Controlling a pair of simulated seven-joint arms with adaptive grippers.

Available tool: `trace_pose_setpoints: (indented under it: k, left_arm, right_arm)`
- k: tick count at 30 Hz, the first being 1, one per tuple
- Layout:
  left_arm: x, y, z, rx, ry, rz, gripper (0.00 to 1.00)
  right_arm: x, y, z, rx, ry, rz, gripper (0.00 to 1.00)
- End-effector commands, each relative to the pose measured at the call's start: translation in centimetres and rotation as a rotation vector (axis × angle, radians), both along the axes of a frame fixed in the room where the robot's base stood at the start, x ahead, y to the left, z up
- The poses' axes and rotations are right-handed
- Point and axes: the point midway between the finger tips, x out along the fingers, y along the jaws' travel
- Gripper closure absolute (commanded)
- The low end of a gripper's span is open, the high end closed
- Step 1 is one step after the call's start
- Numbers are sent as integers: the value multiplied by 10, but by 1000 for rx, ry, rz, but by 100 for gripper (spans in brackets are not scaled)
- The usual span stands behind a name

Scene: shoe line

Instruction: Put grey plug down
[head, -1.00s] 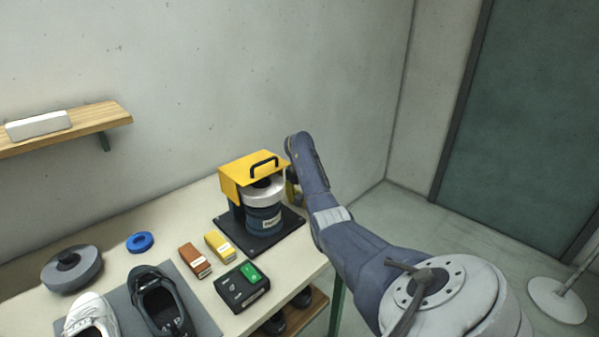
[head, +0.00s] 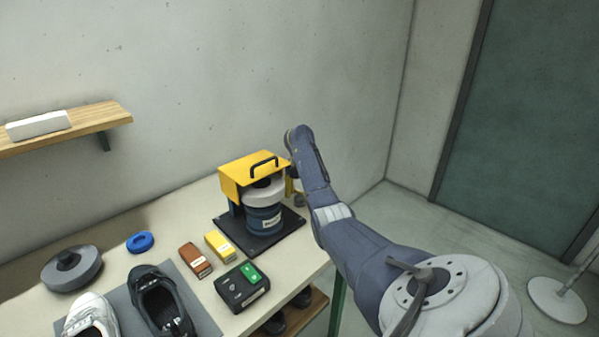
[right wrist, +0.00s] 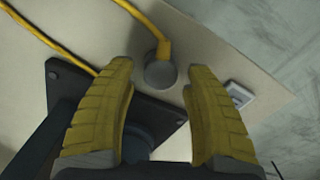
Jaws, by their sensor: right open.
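The grey plug (right wrist: 160,74) is a round grey piece on the end of a yellow cable. In the right wrist view it lies on the pale table, between and just beyond my fingertips. My right gripper (right wrist: 156,80) is open, with a yellow finger on each side and gaps to the plug. In the head view the gripper (head: 290,187) is mostly hidden behind the yellow-topped machine and my arm; the plug (head: 299,200) shows small and dark at the machine's right. My left gripper is out of view.
The machine's dark base plate (right wrist: 65,86) lies close to the plug. A small pale square fitting (right wrist: 240,94) sits near the table edge. Yellow cables (right wrist: 40,36) cross the table. A green-buttoned box (head: 242,288), brown and yellow boxes and shoes stand in front.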

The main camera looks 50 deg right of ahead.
Motion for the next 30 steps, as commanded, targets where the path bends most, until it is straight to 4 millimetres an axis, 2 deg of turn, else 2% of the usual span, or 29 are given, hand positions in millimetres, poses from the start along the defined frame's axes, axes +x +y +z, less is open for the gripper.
trace_pose_setpoints:
  k: [1, 6, 13, 21, 30]
  left_arm:
    - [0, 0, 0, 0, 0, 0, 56]
    - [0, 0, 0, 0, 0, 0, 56]
    - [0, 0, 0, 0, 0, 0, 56]
    - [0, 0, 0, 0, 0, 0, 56]
    - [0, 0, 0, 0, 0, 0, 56]
  right_arm:
    - [0, -1, 11, -3, -3, -2, 48]
    - [0, -1, 43, -4, -2, -1, 48]
    - [0, -1, 77, -4, -2, -1, 48]
    - [0, 0, 94, -2, -1, 0, 48]
    - [0, 0, 97, 0, 0, 0, 48]
